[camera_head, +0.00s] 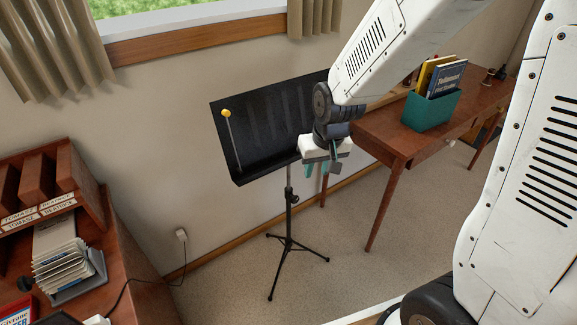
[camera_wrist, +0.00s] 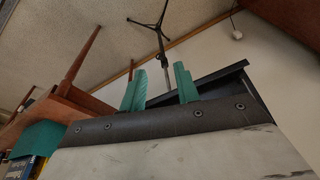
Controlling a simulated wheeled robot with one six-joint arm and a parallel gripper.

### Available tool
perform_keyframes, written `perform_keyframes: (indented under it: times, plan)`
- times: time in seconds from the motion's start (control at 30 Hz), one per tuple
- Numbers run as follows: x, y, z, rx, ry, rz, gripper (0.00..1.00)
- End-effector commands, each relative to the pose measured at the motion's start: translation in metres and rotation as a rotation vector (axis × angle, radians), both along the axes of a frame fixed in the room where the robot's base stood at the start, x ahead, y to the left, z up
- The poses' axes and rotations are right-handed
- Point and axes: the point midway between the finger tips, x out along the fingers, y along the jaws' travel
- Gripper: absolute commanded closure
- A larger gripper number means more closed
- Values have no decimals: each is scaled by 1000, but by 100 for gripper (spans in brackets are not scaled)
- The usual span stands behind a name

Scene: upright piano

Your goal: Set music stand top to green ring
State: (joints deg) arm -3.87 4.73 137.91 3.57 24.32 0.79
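The black music stand top (camera_head: 262,128) is a tilted desk with a bottom lip, on a thin pole (camera_head: 288,205) with tripod legs. A thin grey rod with a yellow ball (camera_head: 226,113) shows against its left part. My gripper (camera_head: 317,171), with teal fingers, is in front of the desk's lower right edge. In the wrist view the fingers of my gripper (camera_wrist: 160,86) are apart with nothing clearly held between them. The stand top's edge (camera_wrist: 225,76) shows close to the right finger; contact cannot be told. I cannot make out a green ring.
A wooden table (camera_head: 385,135) with a green book box (camera_head: 432,109) stands at right. A wooden desk (camera_head: 130,265) with an organizer and papers is at lower left. Wall and window are behind the stand. Carpet (camera_head: 350,265) around the tripod is clear.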

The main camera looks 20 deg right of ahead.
Motion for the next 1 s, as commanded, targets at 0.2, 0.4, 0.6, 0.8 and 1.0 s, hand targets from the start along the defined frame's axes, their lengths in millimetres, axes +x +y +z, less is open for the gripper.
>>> perform_keyframes:
  times: [0.2,0.4,0.6,0.8,1.0]
  plan:
    - [86,10,-87,5,-231,-31,69]
    - [136,13,-159,-10,-448,-59,69]
    - [168,11,-207,-32,-714,-82,69]
    - [184,7,-213,-59,-1057,-97,69]
    - [178,5,-210,-79,-1280,-99,69]
